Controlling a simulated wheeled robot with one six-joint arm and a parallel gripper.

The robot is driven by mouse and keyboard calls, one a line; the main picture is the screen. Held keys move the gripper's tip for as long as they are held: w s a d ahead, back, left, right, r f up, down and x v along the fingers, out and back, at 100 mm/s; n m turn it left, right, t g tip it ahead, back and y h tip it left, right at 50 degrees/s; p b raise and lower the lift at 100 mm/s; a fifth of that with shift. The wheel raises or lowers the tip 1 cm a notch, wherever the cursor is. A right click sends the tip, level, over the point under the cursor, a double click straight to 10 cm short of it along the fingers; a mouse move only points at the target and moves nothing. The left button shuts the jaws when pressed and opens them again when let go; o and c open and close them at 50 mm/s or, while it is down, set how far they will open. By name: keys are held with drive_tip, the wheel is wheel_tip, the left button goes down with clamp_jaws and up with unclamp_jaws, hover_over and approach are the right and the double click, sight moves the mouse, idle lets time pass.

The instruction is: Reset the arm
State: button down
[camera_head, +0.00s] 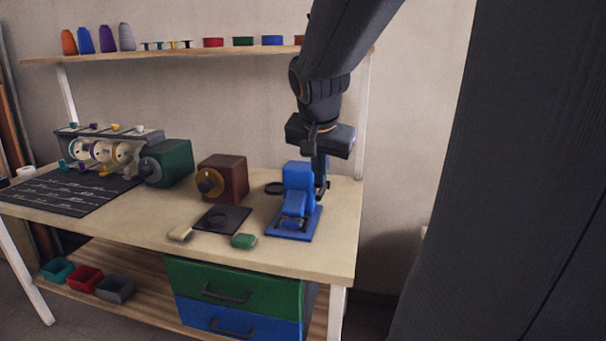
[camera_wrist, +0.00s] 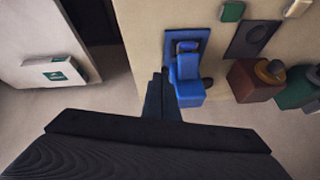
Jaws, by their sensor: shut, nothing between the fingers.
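My gripper (camera_head: 321,172) hangs from my arm over the right part of the workbench, fingers pointing down. In the wrist view its fingers (camera_wrist: 160,90) are together with nothing between them. In the head view it is right beside the blue device (camera_head: 298,180), which stands on a blue base plate at the bench's right end. The blue device also shows in the wrist view (camera_wrist: 186,75), next to the fingertips. I cannot tell whether they touch.
The workbench (camera_head: 140,222) also holds a brown box with a knob (camera_head: 222,179), a green box with a knob (camera_head: 172,163), a dark plate (camera_head: 222,218) and a green block (camera_head: 244,241). A shelf (camera_head: 200,55) with spools runs above. Open floor lies right of the bench.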

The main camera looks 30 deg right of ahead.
idle(0.4)
drive_tip(key=s+a+f+n+g+y, duration=0.1)
drive_tip(key=s+a+f+n, duration=0.2)
drive_tip(key=a, duration=0.4)
drive_tip(key=s+a+f+n+g+y, duration=0.1)
drive_tip(key=s+a+f+n+g, duration=0.1)
drive_tip(key=s+a+f+n, duration=0.2)
drive_tip(key=s+a+f+n+g+y+p, duration=0.1)
drive_tip(key=s+a+f+n, duration=0.3)
drive_tip(key=a+f, duration=0.5)
drive_tip(key=shift+s+a+f+n+g+y, duration=0.2)
drive_tip(key=shift+a+f+n+g+y, duration=0.1)
drive_tip(key=shift+a+y, duration=0.3)
